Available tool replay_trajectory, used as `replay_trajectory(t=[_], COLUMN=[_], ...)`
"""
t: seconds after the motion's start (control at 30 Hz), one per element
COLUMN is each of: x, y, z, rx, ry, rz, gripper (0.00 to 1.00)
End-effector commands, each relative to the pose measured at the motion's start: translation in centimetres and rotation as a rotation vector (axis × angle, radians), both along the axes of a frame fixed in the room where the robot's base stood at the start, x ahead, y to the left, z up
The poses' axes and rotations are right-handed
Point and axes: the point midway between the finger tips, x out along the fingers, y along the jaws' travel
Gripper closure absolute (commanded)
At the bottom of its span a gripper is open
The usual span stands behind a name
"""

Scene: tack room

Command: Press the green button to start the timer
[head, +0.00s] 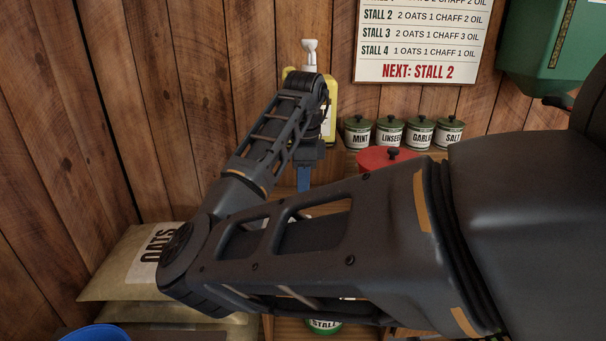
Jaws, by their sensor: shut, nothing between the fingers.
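I see no green button and no timer in the head view; my arm covers much of the middle and right of it. My gripper (304,179) points down near the centre, just beyond my forearm, in front of the wooden back wall. Its blue fingers are together with nothing between them. Their tips are close to the upper edge of my arm, and what lies below them is hidden.
A yellow pump bottle (330,112) stands behind my wrist. Several lidded jars (390,133) line a shelf beside a red lid (388,157). A stall board (421,40) and a green dispenser (548,50) hang above. Oats sacks (125,262) and a blue rim (95,333) are lower left.

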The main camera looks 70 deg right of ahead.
Motion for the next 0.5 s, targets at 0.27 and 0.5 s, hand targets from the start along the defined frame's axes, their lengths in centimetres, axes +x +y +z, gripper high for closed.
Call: replay_trajectory(t=[0.27,0.5], x=[0.1,0.2], y=[-0.1,-0.1], z=[-5.5,-8.3], rx=[0.002,0.002], ry=[0.003,0.001], rz=[0.002,0.001], gripper=[1.0,1.0])
